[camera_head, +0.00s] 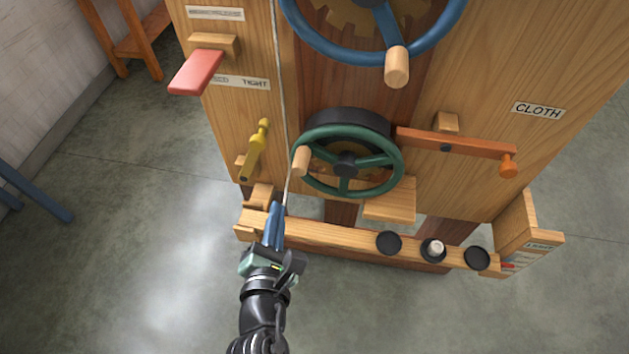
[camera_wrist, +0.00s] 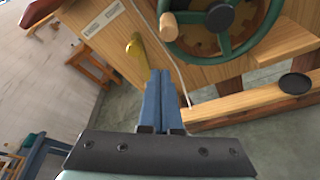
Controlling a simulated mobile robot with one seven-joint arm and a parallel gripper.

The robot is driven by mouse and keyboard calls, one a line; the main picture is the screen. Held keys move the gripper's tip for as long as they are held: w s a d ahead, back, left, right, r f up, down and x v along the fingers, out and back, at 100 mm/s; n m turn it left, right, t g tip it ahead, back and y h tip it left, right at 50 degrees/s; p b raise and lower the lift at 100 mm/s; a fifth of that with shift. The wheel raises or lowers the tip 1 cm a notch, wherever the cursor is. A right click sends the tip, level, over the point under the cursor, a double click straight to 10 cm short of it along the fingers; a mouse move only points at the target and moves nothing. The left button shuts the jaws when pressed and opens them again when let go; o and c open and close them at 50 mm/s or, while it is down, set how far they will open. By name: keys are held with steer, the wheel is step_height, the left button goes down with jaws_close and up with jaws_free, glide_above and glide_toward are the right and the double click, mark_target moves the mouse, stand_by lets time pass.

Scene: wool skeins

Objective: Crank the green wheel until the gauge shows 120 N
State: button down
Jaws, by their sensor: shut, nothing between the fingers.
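The green wheel (camera_head: 347,161) is upright on the front of a wooden machine, with a wooden crank knob (camera_head: 301,160) at its left side. In the wrist view the green wheel (camera_wrist: 222,28) is at the top right, and its knob (camera_wrist: 168,27) is at its left rim. My gripper (camera_head: 277,207) is shut and empty, below and left of the knob and apart from it. In the wrist view my gripper (camera_wrist: 160,75) has its blue fingers together, pointing up the picture toward the machine. I cannot make out a gauge or a reading in these views.
A blue wheel (camera_head: 376,52) with a wooden knob is above. A yellow lever (camera_head: 255,149) and red paddle (camera_head: 197,72) are at left, an orange bar (camera_head: 456,149) at right. A wooden ledge (camera_head: 340,236) with black cups runs below. A cord hangs near my fingers.

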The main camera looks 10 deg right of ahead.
steer(key=w+d+f+n, duration=0.1)
steer(key=w+f, duration=0.4)
steer(key=w, duration=0.4)
steer(key=d+r+p, duration=0.1)
steer(key=s+d+r+p, duration=0.1)
steer(key=r, duration=0.1)
steer(key=shift+s+d+r, duration=0.15)
steer(key=shift+r, duration=0.05)
